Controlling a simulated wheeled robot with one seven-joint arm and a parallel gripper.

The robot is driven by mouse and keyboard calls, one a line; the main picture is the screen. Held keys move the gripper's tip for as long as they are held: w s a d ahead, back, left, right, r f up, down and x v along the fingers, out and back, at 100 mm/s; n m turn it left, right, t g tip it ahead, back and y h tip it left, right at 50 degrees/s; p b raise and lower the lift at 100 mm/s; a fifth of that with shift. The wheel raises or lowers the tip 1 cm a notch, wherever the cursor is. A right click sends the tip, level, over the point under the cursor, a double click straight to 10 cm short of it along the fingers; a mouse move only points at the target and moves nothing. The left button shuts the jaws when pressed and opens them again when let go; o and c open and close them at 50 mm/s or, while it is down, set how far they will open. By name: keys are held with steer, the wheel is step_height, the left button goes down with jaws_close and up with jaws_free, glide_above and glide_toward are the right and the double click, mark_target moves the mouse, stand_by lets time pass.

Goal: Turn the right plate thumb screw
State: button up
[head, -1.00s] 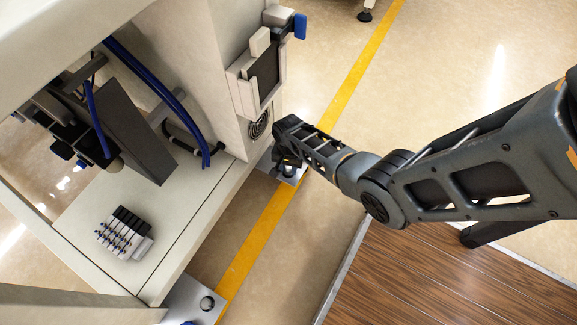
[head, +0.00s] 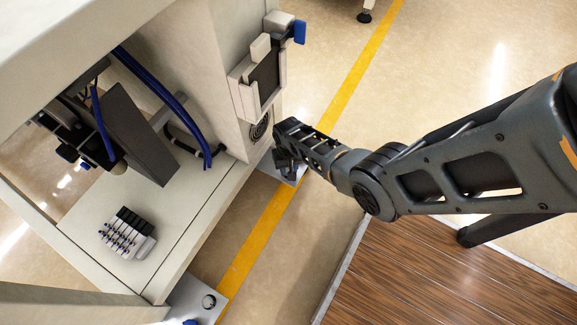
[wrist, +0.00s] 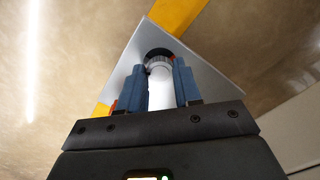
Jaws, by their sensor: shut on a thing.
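The right plate (head: 298,176) is a grey metal plate on the floor at the machine's foot, partly hidden by my arm in the head view. In the wrist view the plate (wrist: 215,78) lies across the yellow line. The thumb screw (wrist: 160,68) is a pale round knob with a ridged rim, standing on the plate. My gripper (wrist: 158,84) has its two blue fingers on either side of it, shut on it. In the head view my gripper (head: 286,168) is low over the plate, and the screw is hidden.
Another plate (head: 190,300) with a screw (head: 208,301) lies at the lower left. Open floor (head: 455,75) and a wooden platform (head: 400,270) are to the right.

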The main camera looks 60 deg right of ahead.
steer(key=n, duration=0.4)
steer(key=shift+n+p, duration=0.3)
steer(key=shift+n, duration=2.5)
steer(key=o, duration=1)
steer(key=shift+o, duration=0.2)
step_height(320, 180, up, 8)
steer(key=p, duration=0.5)
steer(key=shift+f, duration=0.1)
